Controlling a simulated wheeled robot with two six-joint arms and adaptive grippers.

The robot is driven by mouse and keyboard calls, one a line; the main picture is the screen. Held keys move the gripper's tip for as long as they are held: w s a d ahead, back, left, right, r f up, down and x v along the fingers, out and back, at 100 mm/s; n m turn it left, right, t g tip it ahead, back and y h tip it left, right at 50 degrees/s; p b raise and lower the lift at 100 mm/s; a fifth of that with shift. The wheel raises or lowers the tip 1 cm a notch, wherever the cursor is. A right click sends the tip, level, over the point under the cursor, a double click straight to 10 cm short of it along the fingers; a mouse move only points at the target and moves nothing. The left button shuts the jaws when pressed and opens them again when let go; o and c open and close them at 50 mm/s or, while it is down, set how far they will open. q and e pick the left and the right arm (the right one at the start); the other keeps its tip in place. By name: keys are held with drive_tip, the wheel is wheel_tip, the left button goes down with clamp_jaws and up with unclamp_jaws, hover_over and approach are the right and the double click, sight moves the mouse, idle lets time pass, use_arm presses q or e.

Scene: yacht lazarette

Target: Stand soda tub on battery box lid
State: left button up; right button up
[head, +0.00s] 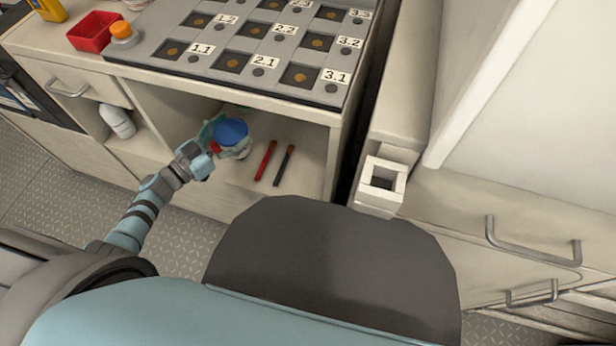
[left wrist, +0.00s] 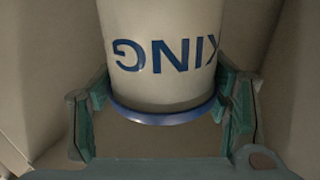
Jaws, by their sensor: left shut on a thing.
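The soda tub (head: 232,132) has a white body and a blue lid. It is in the open cubby under the counter, lid towards the head camera. My left gripper (head: 214,138) reaches in from the left and is shut on the tub. In the left wrist view the tub's white wall (left wrist: 160,50) shows upside-down blue letters "KING". Its blue rim lies between the green fingers of my left gripper (left wrist: 162,112). I cannot tell whether the tub touches the shelf. I cannot make out a battery box lid for certain. My right gripper is out of view.
A red marker (head: 266,160) and a dark brush-like tool (head: 284,165) lie on the cubby floor. A white bottle (head: 117,120) stands in the left cubby. Above are a numbered grid board (head: 225,85), a red bin (head: 92,32) and an orange-capped jar (head: 122,35).

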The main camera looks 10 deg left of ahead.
use_arm(q)
drive_tip(key=s+d, duration=0.1)
drive_tip(key=d, duration=1.8)
drive_tip(key=f+b, duration=0.4)
drive_tip(key=f, duration=0.1)
drive_tip(key=shift+d+f, duration=0.2)
drive_tip(key=shift+d, duration=0.05)
drive_tip(key=shift+d+f+b, duration=0.1)
drive_tip(key=shift+f+b, duration=0.75)
drive_tip(key=shift+b, duration=0.3)
drive_tip(key=shift+s+d+r+p, duration=0.1)
drive_tip(key=shift+r+p, duration=0.2)
drive_tip(key=shift+p, duration=0.2)
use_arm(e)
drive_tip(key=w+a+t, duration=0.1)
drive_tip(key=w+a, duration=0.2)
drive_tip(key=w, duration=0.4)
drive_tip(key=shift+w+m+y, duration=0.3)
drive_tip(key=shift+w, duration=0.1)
